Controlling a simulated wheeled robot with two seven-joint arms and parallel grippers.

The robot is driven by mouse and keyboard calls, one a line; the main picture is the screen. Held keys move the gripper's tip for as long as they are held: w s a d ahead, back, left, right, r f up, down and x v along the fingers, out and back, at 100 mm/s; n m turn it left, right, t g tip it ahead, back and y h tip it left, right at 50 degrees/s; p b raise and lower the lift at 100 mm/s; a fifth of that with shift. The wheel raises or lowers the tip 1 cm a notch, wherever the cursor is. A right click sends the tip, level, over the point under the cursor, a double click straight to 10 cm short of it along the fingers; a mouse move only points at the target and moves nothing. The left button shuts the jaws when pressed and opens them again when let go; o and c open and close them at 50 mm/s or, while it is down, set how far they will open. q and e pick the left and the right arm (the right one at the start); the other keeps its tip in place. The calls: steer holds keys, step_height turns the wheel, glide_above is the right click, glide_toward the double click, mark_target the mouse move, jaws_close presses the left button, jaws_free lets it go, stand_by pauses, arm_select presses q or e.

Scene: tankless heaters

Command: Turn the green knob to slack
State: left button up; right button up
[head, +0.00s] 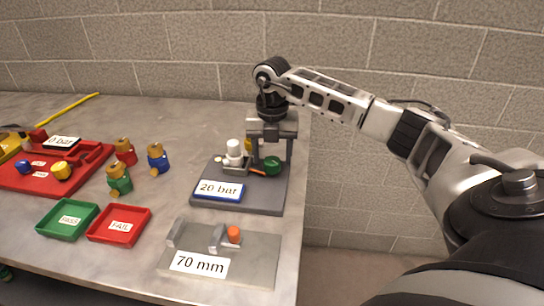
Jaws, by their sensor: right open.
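The green knob (272,165) is on the grey test stand (250,198) labelled "20 bar", at the right part of the table. My right gripper (271,158) points straight down over the stand, with its fingers apart. One finger comes down just right of the green knob and the other is left of it. I cannot tell whether the fingers touch the knob. My left gripper is not in view.
A grey "70 mm" plate (262,266) with an orange piece lies in front. A green tray (48,226) and a red tray (101,235) lie left, with several brass-topped valves behind. A red "0 bar" board (25,181) is far left. A block wall stands behind the table.

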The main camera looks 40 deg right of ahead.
steer(key=shift+f, duration=0.8)
steer(key=c, duration=1)
